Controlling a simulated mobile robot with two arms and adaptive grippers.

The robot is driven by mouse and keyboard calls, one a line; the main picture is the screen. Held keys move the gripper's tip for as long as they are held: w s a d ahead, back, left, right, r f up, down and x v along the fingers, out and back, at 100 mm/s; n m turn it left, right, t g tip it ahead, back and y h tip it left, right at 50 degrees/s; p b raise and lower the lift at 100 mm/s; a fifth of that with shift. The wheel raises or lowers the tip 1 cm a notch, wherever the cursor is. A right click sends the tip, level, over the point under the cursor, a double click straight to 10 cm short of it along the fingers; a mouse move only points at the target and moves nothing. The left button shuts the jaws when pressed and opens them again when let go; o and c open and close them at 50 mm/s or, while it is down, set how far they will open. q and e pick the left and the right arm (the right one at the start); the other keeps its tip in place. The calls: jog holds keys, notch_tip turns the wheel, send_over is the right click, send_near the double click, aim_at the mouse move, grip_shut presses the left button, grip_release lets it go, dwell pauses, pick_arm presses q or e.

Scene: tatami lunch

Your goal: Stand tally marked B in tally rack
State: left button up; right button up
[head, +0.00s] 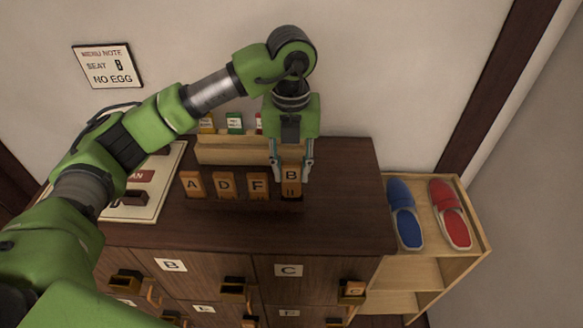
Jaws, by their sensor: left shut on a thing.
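The tally marked B (291,180) is a small orange-brown wooden block with a dark letter, upright at the right end of the tally rack. My left gripper (292,174) points down from above and is shut on tally B. The tally rack (230,205) is a dark wooden strip on the cabinet top. Tallies A (193,185), D (225,186) and F (257,186) stand in it in a row to the left of B. B's lower end is at the rack's right part; whether it is fully seated cannot be told. My right gripper is not in view.
A light wooden box (225,152) with coloured cards stands behind the rack. A pale board (150,205) lies to the left. Drawers with letter labels fill the cabinet front (220,268). A shelf (420,270) with blue (403,213) and red slippers (450,214) stands right. The cabinet top's right part is clear.

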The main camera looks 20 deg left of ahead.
pick_arm(q)
jog(key=shift+f, duration=0.2)
jog(key=shift+f+b, duration=0.65)
jog(key=shift+b, duration=0.1)
dwell(0.9)
jog(key=shift+f+b, duration=0.55)
jog(key=shift+b, duration=0.15)
jog(key=shift+f+b, duration=0.25)
jog(key=shift+b, duration=0.1)
